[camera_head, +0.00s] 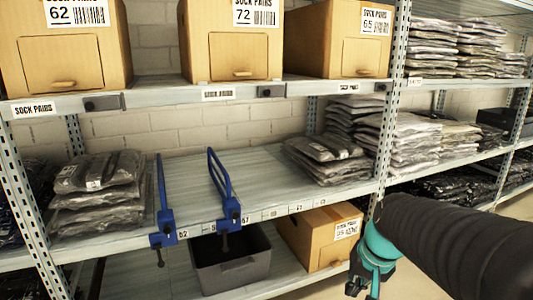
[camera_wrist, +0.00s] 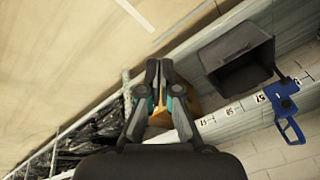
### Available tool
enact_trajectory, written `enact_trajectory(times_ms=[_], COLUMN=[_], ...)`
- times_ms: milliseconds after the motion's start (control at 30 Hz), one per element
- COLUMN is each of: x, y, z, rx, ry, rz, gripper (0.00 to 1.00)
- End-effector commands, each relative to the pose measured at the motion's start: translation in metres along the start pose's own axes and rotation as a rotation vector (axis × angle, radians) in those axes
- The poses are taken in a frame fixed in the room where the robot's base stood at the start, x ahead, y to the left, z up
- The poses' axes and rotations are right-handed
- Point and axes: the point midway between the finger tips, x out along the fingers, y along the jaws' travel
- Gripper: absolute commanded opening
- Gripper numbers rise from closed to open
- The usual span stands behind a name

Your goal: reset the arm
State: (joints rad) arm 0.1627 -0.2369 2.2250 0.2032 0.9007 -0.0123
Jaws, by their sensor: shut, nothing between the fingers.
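My gripper (camera_wrist: 159,72) shows in the wrist view with its two fingers together and nothing between them. In the head view my dark arm comes in from the right, and the gripper (camera_head: 355,287) hangs at its end near the lower edge, in front of the shelf rack. The fingertips are small and partly cut off there. The gripper is apart from the shelf goods as far as I can see.
Blue dividers (camera_head: 218,190) are clamped to the middle shelf (camera_head: 262,180) between stacks of bagged clothes. A grey bin (camera_head: 232,272) and a cardboard box (camera_head: 322,238) stand on the lower shelf. A rack upright (camera_head: 388,110) is near my arm. Open floor shows in front.

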Motion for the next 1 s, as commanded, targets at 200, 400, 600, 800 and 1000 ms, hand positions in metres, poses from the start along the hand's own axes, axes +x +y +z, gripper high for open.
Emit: enact_trajectory(times_ms=[200,400,600,800,1000], x=[-0.033,-0.06,-0.092,-0.101,-0.1], y=[0.013,0.012,-0.001,-0.006,-0.006], z=[0.068,0.106,0.112,0.112,0.112], rx=[-0.142,-0.226,-0.267,-0.285,-0.284], ry=[0.036,0.11,0.203,0.222,0.222], rz=[0.105,0.122,0.096,0.086,0.086], gripper=[0.0,0.0,0.0,0.0,0.0])
